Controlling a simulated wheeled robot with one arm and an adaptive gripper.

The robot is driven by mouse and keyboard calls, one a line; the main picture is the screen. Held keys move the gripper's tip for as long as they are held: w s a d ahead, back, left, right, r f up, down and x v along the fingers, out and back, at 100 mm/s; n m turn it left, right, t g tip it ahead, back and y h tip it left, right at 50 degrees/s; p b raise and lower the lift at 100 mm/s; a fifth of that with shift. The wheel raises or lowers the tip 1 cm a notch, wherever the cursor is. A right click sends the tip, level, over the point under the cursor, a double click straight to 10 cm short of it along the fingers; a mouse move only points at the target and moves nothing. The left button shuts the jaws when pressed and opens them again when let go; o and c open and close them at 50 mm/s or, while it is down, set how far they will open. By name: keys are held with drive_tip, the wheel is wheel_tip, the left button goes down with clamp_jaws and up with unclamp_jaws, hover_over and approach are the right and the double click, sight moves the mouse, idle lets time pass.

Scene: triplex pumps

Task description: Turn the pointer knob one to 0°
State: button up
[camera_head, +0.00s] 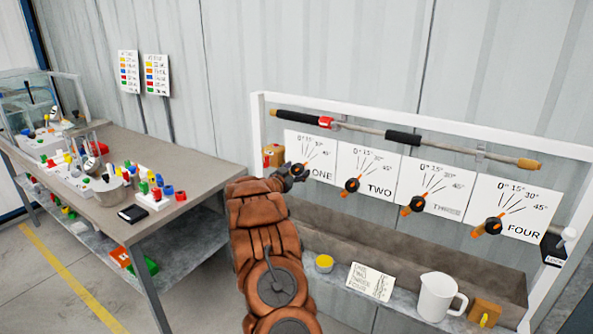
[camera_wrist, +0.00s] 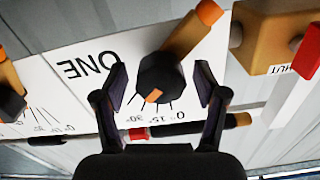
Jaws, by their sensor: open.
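Pointer knob one (camera_wrist: 158,77) has a black hub, a small orange mark and a long orange tail. It sits on the white dial card marked ONE (camera_wrist: 60,75), which appears upside down in the wrist view. The orange mark points towards the angle lines, away from the 0° end, roughly the 30° side; the exact angle is unclear. My gripper (camera_wrist: 160,68) is open, with one finger on each side of the hub and gaps visible. In the head view, my gripper (camera_head: 292,178) is at card ONE and largely hides the knob.
Knobs two (camera_head: 351,185), three (camera_head: 416,204) and four (camera_head: 493,226) are in a row to the right. A tan box with a red part (camera_wrist: 277,38) is close beside knob one. A rod (camera_head: 400,137) runs above the cards. A white jug (camera_head: 436,296) stands below.

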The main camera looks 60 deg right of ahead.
clamp_jaws()
idle(0.6)
